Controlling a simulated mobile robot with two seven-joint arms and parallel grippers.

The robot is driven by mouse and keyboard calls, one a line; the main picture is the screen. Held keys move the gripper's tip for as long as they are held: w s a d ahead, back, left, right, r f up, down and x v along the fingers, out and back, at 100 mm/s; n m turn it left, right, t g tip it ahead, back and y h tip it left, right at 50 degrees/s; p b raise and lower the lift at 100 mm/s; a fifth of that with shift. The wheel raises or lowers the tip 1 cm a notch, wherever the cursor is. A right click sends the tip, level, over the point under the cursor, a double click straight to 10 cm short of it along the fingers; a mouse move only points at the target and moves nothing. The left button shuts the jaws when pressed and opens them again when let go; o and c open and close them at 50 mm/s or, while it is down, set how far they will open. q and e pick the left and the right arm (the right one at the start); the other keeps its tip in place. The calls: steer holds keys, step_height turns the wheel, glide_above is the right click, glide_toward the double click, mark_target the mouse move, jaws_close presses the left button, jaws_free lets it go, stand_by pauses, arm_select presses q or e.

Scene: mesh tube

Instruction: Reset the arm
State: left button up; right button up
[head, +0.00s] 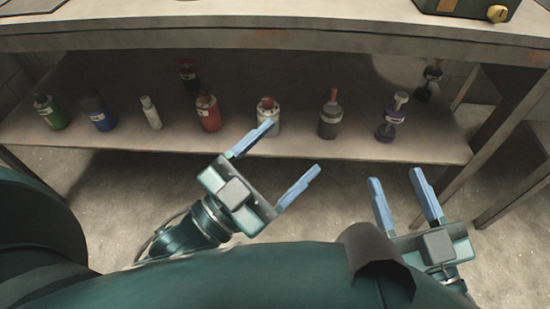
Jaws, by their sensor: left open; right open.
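My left gripper (276,157) is open and empty, in front of the lower shelf. Its upper finger overlaps the white bottle with a red cap in the picture; I cannot tell whether they touch. My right gripper (395,180) is open and empty at the lower right, with its fingers pointing up in the picture towards the shelf. Nothing lies between the fingers of either gripper.
The lower shelf (290,148) holds a green bottle (49,112), a blue bottle (98,112), a white tube (151,113), a red bottle (207,113), a white bottle (268,117), a grey bottle (330,118) and a purple bottle (391,120). A tabletop (270,18) overhangs it.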

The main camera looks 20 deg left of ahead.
arm_select(q)
steer(key=n+y, duration=0.1)
steer(key=n, duration=0.1)
steer(key=f+n+y, duration=0.1)
steer(key=n, duration=0.1)
steer(key=shift+s+a+f+y, duration=0.1)
steer(key=shift+s+a+y, duration=0.05)
steer(key=shift+a+y, duration=0.15)
steer(key=s+a+r+n+g+y+p, duration=0.1)
steer(key=r+p, duration=0.4)
steer(key=p, duration=1.4)
steer(key=s+a+r+n+g+y+p, duration=0.1)
steer(key=a+r+g+y+p, duration=0.3)
steer(key=p, duration=1.6)
step_height(320, 180, up, 2)
steer(key=shift+a+r+n+g+y, duration=0.2)
steer(key=shift+n+g+y, duration=0.45)
steer(key=shift+g, duration=0.55)
arm_select(e)
steer(key=s+d+r+m+g+h, duration=0.1)
steer(key=d+r+g+h, duration=0.1)
steer(key=r, duration=0.3)
steer(key=s+d+r+m+g+h, duration=0.1)
steer(key=d+r+m+g+h, duration=0.1)
steer(key=d+r+g+h, duration=0.1)
step_height(320, 180, up, 3)
steer(key=g+h, duration=0.1)
steer(key=g, duration=0.1)
steer(key=shift+d+g, duration=0.25)
steer(key=shift+g, duration=0.05)
